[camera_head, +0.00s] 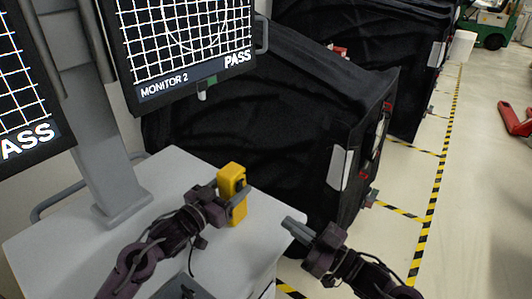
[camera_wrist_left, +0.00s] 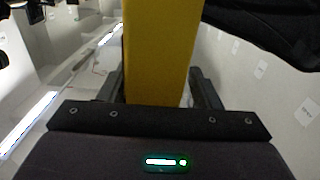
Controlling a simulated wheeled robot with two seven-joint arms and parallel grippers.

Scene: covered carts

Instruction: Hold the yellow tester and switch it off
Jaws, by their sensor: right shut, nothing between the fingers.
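The yellow tester (camera_head: 231,180) stands upright at the right side of the grey cart top, with a dark spot on its upper right side. My left gripper (camera_head: 236,200) has its fingers around the tester's body from the left. In the left wrist view the yellow tester (camera_wrist_left: 160,50) fills the space between the fingers of my left gripper (camera_wrist_left: 160,98). My right gripper (camera_head: 290,224) is shut and empty, to the right of and lower than the tester, apart from it, near the cart's right edge. The tester's switch cannot be made out clearly.
The grey cart top (camera_head: 172,168) carries a monitor stand (camera_head: 118,190) at the left. Monitor 2 (camera_head: 185,45) hangs above, reading PASS. Black covered carts (camera_head: 260,120) stand close behind. Open floor (camera_head: 400,180) with yellow-black tape lies at the right.

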